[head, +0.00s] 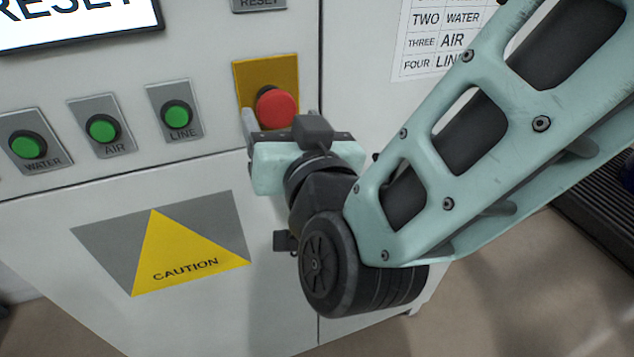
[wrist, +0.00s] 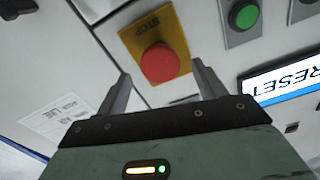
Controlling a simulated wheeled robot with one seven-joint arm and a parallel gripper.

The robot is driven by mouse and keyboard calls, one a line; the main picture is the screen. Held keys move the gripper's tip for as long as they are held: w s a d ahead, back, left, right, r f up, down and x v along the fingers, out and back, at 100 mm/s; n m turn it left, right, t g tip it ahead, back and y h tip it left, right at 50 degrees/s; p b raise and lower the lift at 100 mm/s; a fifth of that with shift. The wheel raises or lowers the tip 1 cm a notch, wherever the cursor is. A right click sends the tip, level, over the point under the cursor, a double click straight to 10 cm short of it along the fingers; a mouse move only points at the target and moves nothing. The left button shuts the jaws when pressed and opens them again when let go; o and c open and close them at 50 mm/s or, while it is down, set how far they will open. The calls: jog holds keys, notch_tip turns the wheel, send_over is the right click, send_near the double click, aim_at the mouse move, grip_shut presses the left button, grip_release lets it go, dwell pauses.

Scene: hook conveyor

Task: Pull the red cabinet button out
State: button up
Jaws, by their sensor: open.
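The red button (head: 276,107) is a round mushroom knob on a yellow plate (head: 252,76) on the white cabinet (head: 215,165). In the wrist view the red button (wrist: 160,63) shows in front of the gripper, on the yellow plate (wrist: 150,25) marked STOP. My gripper (head: 278,118) is in front of the button in the head view. In the wrist view its fingers (wrist: 160,80) are apart, one to each side of the button, with visible space between them and it. Nothing is held. The gap in depth between fingertips and plate is hard to tell.
Green buttons labelled LINE (head: 176,114), AIR (head: 102,128) and WATER (head: 28,145) sit to the left. A RESET screen (head: 75,22) is at the upper left. A caution sign (head: 180,262) is below. A dark conveyor (head: 605,215) stands at the right.

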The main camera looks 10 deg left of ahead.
jog(key=b+v, duration=0.7)
jog(key=v, duration=0.7)
jog(key=shift+a, duration=0.15)
notch_tip(320, 180, down, 12)
jog(key=w+d+n+g+h, duration=0.15)
jog(key=n+g, duration=0.25)
jog(key=g, duration=0.5)
jog(key=s+d+f+g+h, duration=0.1)
jog(key=d+f+g+h, duration=0.2)
jog(key=d, duration=0.5)
jog(key=s+d+f+g+h, duration=0.2)
jog(key=d+f+g+h, duration=0.1)
jog(key=d, duration=0.6)
jog(key=shift+f+h+b, duration=0.25)
jog(key=shift+h+b, duration=0.1)
jog(key=shift+h, duration=0.4)
